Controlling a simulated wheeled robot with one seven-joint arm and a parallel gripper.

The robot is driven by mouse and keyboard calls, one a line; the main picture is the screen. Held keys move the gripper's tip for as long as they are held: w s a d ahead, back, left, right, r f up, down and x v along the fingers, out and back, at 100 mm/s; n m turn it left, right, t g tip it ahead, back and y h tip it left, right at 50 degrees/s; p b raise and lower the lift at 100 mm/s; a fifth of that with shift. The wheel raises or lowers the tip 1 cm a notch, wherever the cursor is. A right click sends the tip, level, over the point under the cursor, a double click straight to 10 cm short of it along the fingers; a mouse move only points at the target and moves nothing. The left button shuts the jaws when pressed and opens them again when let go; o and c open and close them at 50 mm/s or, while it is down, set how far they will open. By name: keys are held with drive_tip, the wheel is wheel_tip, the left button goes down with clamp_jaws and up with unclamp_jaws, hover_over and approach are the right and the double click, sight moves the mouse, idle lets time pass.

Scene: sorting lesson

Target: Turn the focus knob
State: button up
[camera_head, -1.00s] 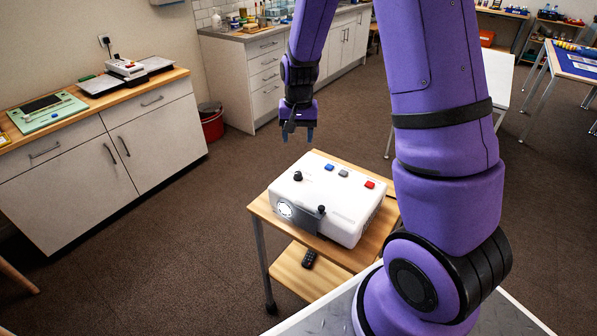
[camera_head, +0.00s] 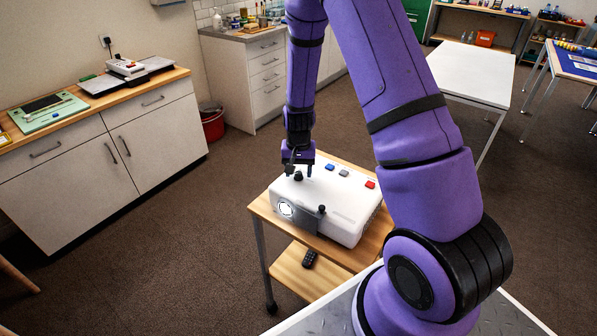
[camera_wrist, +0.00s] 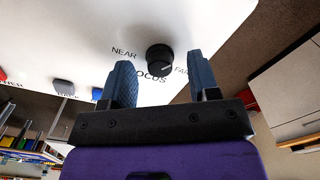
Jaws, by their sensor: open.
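The black focus knob (camera_head: 298,177) stands on top of the white projector (camera_head: 345,216), near its back left corner. In the wrist view the knob (camera_wrist: 160,59) sits between the words NEAR and FAR, and its white pointer mark is on the FAR side. My gripper (camera_head: 298,170) is over the knob and points down. In the wrist view its two blue fingertips (camera_wrist: 160,72) are apart, one on each side of the knob, with gaps visible between. I cannot tell how far the fingertips reach down beside the knob.
A second black knob (camera_head: 321,209) stands near the projector's front edge. Blue (camera_head: 329,167), grey (camera_head: 344,173) and red (camera_head: 370,184) buttons lie along the back edge. The projector rests on a wooden cart (camera_head: 261,208) with a remote (camera_head: 309,258) on its lower shelf.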

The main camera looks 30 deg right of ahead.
drive_tip(key=shift+f, duration=0.35)
drive_tip(key=shift+c, duration=0.2)
drive_tip(key=c, duration=0.9)
drive_tip(key=shift+o, duration=0.2)
drive_tip(key=shift+m, duration=0.4)
drive_tip(key=o, duration=0.9)
